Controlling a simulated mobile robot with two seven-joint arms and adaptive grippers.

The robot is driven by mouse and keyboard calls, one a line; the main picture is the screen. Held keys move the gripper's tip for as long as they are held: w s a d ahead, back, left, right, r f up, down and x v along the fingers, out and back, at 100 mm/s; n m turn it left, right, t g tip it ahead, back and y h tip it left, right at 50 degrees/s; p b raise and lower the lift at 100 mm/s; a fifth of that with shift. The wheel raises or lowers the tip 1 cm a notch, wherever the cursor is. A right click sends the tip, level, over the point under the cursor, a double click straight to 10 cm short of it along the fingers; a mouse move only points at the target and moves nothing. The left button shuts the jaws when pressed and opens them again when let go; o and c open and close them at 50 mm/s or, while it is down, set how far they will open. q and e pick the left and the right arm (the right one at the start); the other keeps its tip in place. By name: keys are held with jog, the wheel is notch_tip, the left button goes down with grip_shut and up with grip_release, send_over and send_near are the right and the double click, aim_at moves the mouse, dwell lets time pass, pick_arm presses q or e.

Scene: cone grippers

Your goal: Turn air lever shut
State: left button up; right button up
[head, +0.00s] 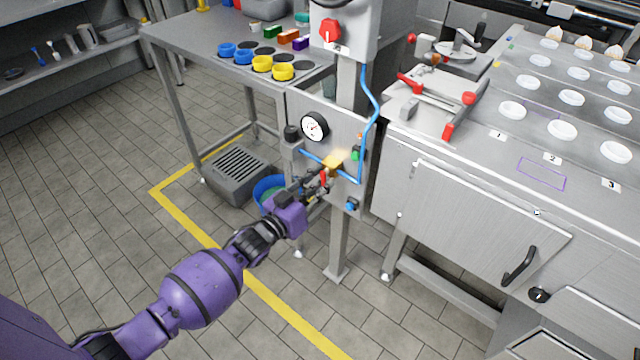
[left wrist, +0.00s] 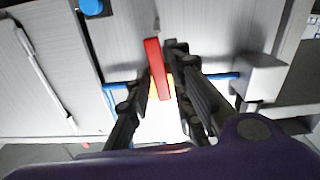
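The red air lever (head: 323,179) is on the grey panel below the round gauge (head: 314,127), beside a yellow part (head: 333,162). In the left wrist view the red lever (left wrist: 157,68) stands between the black fingers of my left gripper (left wrist: 158,72). The fingers converge close to both sides of the lever; whether both touch it I cannot tell. In the head view my left gripper (head: 318,186) is at the panel and partly covers the lever. My right gripper is not in view.
A blue hose (head: 372,95) runs down the panel. A blue fitting (head: 351,205) sits low on it. A blue bucket (head: 268,188) and a grey slotted box (head: 236,174) stand on the floor behind. A steel workbench (head: 470,200) closes off the right side.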

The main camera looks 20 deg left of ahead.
pick_arm(q)
grip_shut()
jog(key=shift+a+m, duration=0.15)
jog(key=shift+m, duration=0.65)
grip_release()
jog(key=v, duration=1.2)
